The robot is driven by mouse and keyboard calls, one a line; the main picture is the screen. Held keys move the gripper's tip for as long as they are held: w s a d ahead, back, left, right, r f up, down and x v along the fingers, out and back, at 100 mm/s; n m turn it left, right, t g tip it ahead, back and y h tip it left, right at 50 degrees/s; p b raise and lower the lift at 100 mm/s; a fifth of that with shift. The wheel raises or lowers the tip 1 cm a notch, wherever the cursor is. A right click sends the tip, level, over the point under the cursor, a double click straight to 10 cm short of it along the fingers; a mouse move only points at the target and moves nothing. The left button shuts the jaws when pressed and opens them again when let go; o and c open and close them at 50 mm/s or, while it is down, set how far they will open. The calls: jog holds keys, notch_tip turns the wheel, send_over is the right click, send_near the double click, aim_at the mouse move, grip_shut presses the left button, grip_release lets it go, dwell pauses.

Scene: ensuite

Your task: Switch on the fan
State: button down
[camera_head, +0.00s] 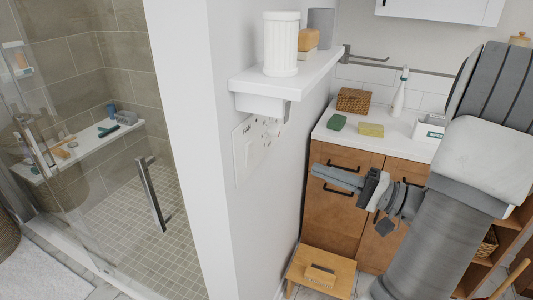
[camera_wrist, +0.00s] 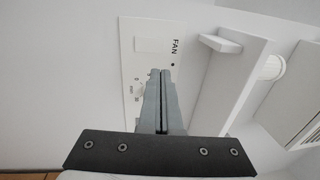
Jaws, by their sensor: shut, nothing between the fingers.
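A white wall panel (camera_head: 240,160) marked FAN is on the wall under a white shelf. In the wrist view the panel (camera_wrist: 127,55) shows the FAN label, a pale rectangular switch (camera_wrist: 153,37), a small dark red dot (camera_wrist: 173,65) and a round knob (camera_wrist: 137,90) partly beside my fingers. My gripper (camera_head: 316,169) is shut and empty, its fingers pointing left toward the wall. In the wrist view my gripper's fingertips (camera_wrist: 160,71) are together in front of the panel, below the rectangular switch in the picture. I cannot tell whether they touch the panel.
The shelf (camera_head: 268,82) juts out above the panel and holds a white ribbed cup (camera_head: 281,44), a wooden box and a grey cup. A wooden vanity (camera_head: 345,205) stands behind my gripper. A small stool (camera_head: 320,270) is on the floor. A glass shower is at left.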

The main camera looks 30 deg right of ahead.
aim_at(251, 146)
jog(key=x, duration=1.4)
jog(key=shift+a+p, duration=0.1)
jog(key=shift+p, duration=0.3)
jog(key=shift+w+a+r+g+p, duration=0.15)
jog(key=shift+w+g+p, duration=0.1)
jog(key=shift+g+p, duration=0.1)
